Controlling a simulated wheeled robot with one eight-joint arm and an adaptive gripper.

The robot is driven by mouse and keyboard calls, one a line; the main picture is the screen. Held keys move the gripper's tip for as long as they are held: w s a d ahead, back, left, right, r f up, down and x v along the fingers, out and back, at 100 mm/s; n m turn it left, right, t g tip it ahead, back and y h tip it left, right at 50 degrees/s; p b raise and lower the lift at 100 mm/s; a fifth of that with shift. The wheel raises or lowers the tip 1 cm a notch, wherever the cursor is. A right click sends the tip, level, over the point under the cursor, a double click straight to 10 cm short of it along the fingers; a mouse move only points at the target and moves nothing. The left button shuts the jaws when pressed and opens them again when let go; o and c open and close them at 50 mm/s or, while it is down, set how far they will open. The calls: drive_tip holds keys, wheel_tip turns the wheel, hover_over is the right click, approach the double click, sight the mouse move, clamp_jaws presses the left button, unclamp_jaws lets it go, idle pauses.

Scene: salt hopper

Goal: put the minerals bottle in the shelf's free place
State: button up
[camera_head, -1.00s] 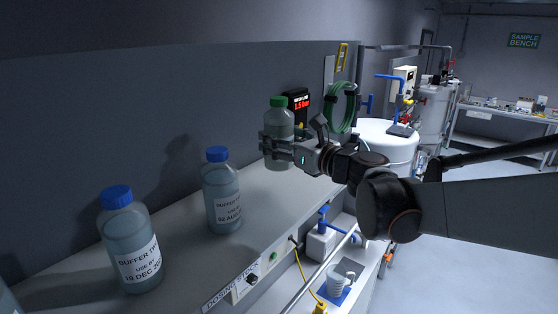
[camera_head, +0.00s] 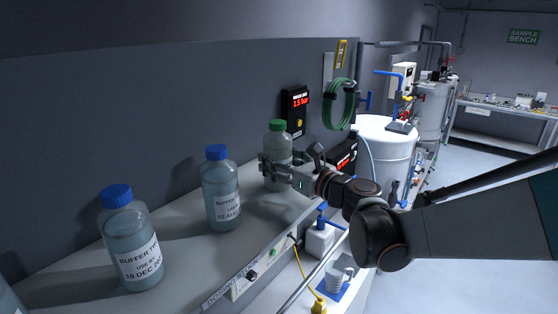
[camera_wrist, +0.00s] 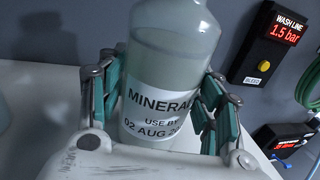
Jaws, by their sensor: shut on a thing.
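The minerals bottle (camera_head: 278,140) has a green cap and a white label. In the wrist view the bottle (camera_wrist: 165,75) stands upright between the finger pads, its label reading minerals and a use-by date in August. My gripper (camera_head: 276,170) is shut on its body.
Another buffer bottle (camera_head: 131,240) stands nearer. A wash line display (camera_head: 296,108) and green hose (camera_head: 340,104) are on the wall behind. A white tank (camera_head: 384,150) stands to the right.

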drive_tip(key=o, duration=1.1)
drive_tip(key=shift+f, duration=0.15)
drive_tip(key=o, duration=0.4)
drive_tip(key=shift+c, duration=0.2)
